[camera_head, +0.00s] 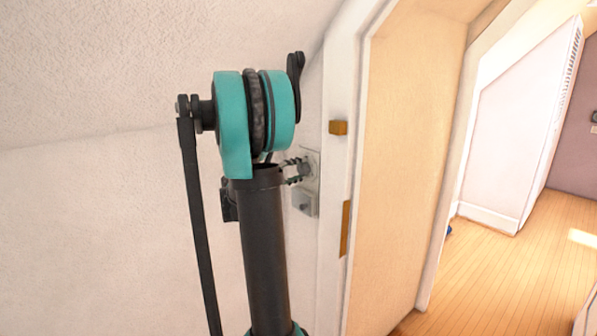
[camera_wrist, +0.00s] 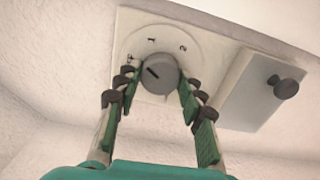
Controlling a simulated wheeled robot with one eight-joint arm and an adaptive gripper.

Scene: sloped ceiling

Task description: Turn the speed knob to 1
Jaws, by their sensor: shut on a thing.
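The speed knob (camera_wrist: 158,73) is a round grey dial with a dark pointer line, set on a white wall plate (camera_wrist: 128,22). Marks for 1 and 2 show above it on the dial face. The pointer line points to the upper left, to the left of the 1. My gripper (camera_wrist: 157,84) has a finger on each side of the knob and is shut on it. In the head view my gripper (camera_head: 294,171) reaches the wall plate (camera_head: 313,165) beside the door frame, and the knob is mostly hidden behind the fingers.
A second white box (camera_wrist: 249,92) with a dark round knob (camera_wrist: 285,88) sits right beside the plate. A white door frame (camera_head: 342,90) stands close to the right, with a brown latch piece (camera_head: 339,128). Wooden floor (camera_head: 520,260) lies open through the doorway.

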